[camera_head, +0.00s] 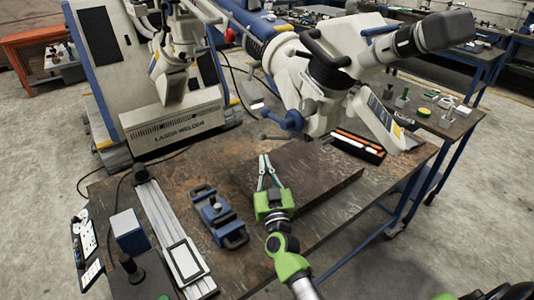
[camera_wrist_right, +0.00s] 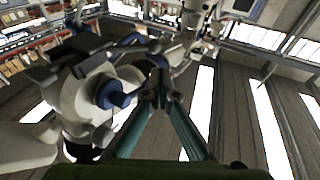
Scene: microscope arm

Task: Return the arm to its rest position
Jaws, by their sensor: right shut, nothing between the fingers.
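The white microscope arm (camera_head: 345,45) reaches over the back of the workbench, with dark eyepieces at upper right and a blue handle knob (camera_head: 291,121) low on its near side. My right gripper (camera_head: 265,158), green with teal fingers, is above the dark metal plate, in front of and below the knob. Its fingers are shut with nothing between them, and a gap to the knob shows. In the right wrist view the white housing with a blue knob (camera_wrist_right: 113,95) is large, left of the fingertips (camera_wrist_right: 159,92).
The dark plate (camera_head: 325,185) lies on the workbench (camera_head: 225,170). A blue clamp (camera_head: 217,215) and a metal rail (camera_head: 160,215) are to the left. An orange-and-black tray (camera_head: 356,146) is near the arm's base. A laser welder (camera_head: 172,128) stands behind.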

